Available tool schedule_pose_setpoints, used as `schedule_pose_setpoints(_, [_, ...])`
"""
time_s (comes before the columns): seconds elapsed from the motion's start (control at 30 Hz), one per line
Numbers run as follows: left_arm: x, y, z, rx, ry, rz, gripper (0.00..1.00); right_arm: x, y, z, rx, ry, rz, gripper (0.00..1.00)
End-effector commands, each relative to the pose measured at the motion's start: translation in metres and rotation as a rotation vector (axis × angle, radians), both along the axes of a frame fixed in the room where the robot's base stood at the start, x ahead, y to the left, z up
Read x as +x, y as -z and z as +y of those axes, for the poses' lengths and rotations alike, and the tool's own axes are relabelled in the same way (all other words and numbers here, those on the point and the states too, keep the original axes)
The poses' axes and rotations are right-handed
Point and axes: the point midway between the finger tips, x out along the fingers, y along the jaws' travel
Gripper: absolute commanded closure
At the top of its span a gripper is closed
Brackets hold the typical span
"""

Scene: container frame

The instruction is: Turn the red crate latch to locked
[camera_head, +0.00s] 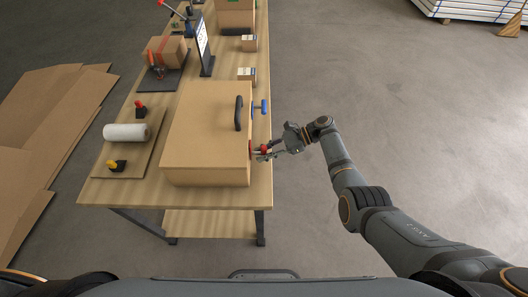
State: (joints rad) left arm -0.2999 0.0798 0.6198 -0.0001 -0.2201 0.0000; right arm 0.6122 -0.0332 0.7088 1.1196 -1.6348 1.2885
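A large tan crate (203,130) stands on the wooden workbench, with a black handle (239,113) on top near its right edge. The red latch (250,149) is on the crate's right side, partly hidden. A blue latch (259,107) sticks out farther back on the same side. My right gripper (262,153) reaches in from the right with its fingertips at the red latch. The fingers are too small to tell whether they are open or closed on it. My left gripper is not in view.
The workbench (219,195) carries a white roll (127,132), a red-topped button (140,109) and a yellow-topped button (116,165) left of the crate. Boxes and a sign (203,47) stand behind it. Open floor (400,120) lies to the right; flattened cardboard (40,130) lies left.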

Motion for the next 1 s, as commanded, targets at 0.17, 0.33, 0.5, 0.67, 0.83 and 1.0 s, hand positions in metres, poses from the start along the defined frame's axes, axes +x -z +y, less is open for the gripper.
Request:
schedule_pose_setpoints(0.17, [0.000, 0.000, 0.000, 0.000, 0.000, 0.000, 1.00, -0.002, 0.003, 0.000, -0.001, -0.002, 0.006, 0.57])
schedule_pose_setpoints(0.33, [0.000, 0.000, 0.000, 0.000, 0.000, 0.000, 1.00, -0.001, 0.001, 0.000, 0.000, -0.001, 0.004, 0.57])
schedule_pose_setpoints(0.5, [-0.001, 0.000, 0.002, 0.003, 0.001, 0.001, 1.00, 0.001, -0.001, -0.006, -0.001, 0.001, 0.002, 0.57])
schedule_pose_setpoints(0.67, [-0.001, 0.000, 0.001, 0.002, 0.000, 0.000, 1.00, 0.007, -0.013, -0.036, -0.003, 0.002, 0.000, 0.57])
schedule_pose_setpoints(0.83, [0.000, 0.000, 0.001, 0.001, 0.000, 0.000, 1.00, 0.015, -0.029, -0.075, -0.003, 0.002, 0.002, 0.57])
schedule_pose_setpoints(1.0, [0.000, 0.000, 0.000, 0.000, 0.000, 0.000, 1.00, 0.020, -0.040, -0.100, -0.002, 0.000, 0.003, 0.57])
